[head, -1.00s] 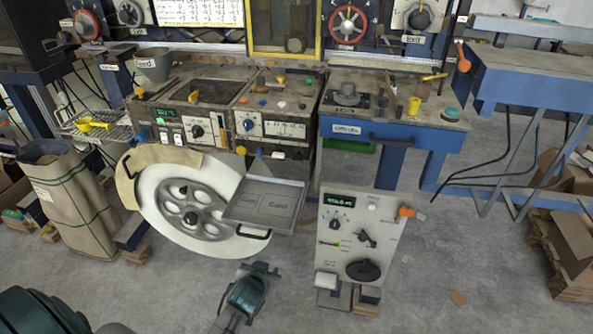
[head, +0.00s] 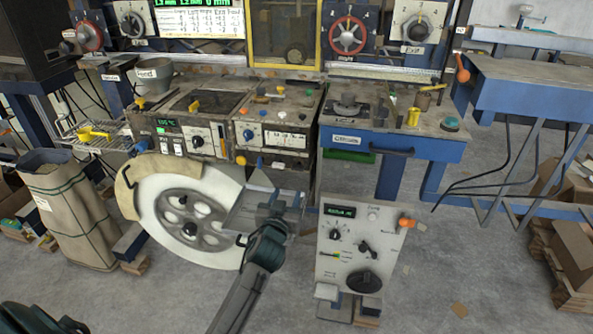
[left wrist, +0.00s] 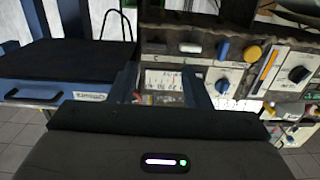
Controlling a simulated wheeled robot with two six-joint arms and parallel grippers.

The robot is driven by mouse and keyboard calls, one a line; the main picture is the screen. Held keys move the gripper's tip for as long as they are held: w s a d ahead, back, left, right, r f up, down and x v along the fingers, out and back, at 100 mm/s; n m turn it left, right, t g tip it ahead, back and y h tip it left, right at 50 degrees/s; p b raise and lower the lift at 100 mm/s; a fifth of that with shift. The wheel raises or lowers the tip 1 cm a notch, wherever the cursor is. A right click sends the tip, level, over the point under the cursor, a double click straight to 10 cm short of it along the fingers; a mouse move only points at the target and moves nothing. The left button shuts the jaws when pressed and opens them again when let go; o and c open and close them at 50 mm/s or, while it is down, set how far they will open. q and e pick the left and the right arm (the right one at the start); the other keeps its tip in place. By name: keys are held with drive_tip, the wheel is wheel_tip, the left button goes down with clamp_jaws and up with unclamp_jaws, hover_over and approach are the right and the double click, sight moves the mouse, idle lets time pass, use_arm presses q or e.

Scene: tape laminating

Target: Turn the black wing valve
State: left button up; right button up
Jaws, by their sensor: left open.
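A grey control panel (head: 331,262) stands low in the head view, right of centre. A small black winged handle (head: 365,247) sits on its face, above a larger round black knob (head: 363,281). I cannot tell for certain which of them is the black wing valve. My left gripper (head: 283,200) is open and empty, left of the panel's upper left corner and apart from both handles. It covers part of a grey tray (head: 240,218). In the left wrist view its two fingers (left wrist: 160,88) stand apart, and neither panel handle can be made out.
A large white disc (head: 160,222) with a grey hub is left of my gripper. The workbench machine (head: 220,125) with knobs and the blue table (head: 420,145) stand behind. An orange knob (head: 407,223) sticks out at the panel's upper right. Floor right of the panel is mostly clear.

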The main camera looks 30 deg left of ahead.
sight(297, 169)
use_arm(q)
drive_tip(key=shift+t, duration=0.3)
drive_tip(key=x, duration=0.4)
drive_tip(key=p+x, duration=0.1)
drive_tip(key=x, duration=0.2)
drive_tip(key=p+x, duration=0.1)
drive_tip(key=x, duration=0.3)
drive_tip(key=shift+w+d+r, duration=0.15)
drive_tip(key=shift+w+r, duration=0.2)
drive_tip(key=c, duration=0.7)
